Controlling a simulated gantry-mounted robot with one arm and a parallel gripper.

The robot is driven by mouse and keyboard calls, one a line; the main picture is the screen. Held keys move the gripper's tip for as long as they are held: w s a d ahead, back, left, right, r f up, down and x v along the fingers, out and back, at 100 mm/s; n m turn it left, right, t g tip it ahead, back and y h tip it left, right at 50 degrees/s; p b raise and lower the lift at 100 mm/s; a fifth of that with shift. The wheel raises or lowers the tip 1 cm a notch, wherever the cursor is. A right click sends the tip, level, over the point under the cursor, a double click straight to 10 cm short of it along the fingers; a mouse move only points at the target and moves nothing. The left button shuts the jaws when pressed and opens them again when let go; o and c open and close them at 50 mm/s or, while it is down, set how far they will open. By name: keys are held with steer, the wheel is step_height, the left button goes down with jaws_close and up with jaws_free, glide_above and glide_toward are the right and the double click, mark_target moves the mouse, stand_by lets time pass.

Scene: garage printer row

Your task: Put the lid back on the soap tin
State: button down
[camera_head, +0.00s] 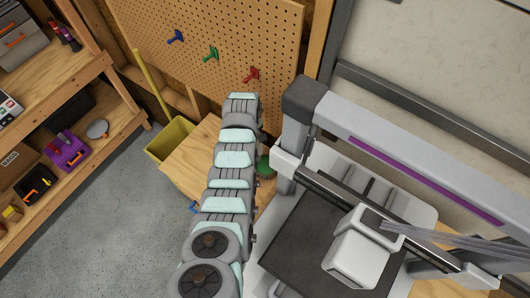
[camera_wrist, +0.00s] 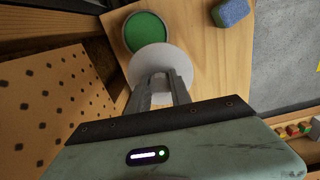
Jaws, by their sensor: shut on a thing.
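The soap tin (camera_wrist: 147,33) shows in the wrist view as a round, dark-rimmed container with a green inside, standing on a wooden surface. A pale round lid (camera_wrist: 153,58) is at the tips of my gripper (camera_wrist: 162,80), whose two grey fingers are shut on it. The lid overlaps the near edge of the tin in the picture; whether it touches the tin or is above it I cannot tell. In the head view my arm hides the gripper and the lid, and a green round thing (camera_head: 264,166), probably the tin, shows partly beside it.
A blue sponge (camera_wrist: 233,12) lies right of the tin on the wooden bench (camera_head: 185,168). A pegboard (camera_head: 215,40) stands behind, with a printer (camera_head: 292,130) close on the right in the head view. A yellow bin (camera_head: 168,140) stands left of the bench.

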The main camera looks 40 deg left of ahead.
steer(key=shift+n, duration=0.3)
steer(key=shift+w+d+f+b, duration=0.45)
steer(key=shift+d+f+b, duration=0.4)
steer(key=shift+f, duration=0.6)
steer(key=shift+w+d+f+b, duration=0.4)
steer(key=shift+d+f+b, duration=0.45)
steer(key=shift+f, duration=0.55)
steer(key=shift+w+d+f+b, duration=0.55)
steer(key=shift+d+f, duration=0.45)
steer(key=shift+f, duration=0.45)
steer(key=shift+s+d, duration=0.1)
steer(key=shift+d, duration=0.05)
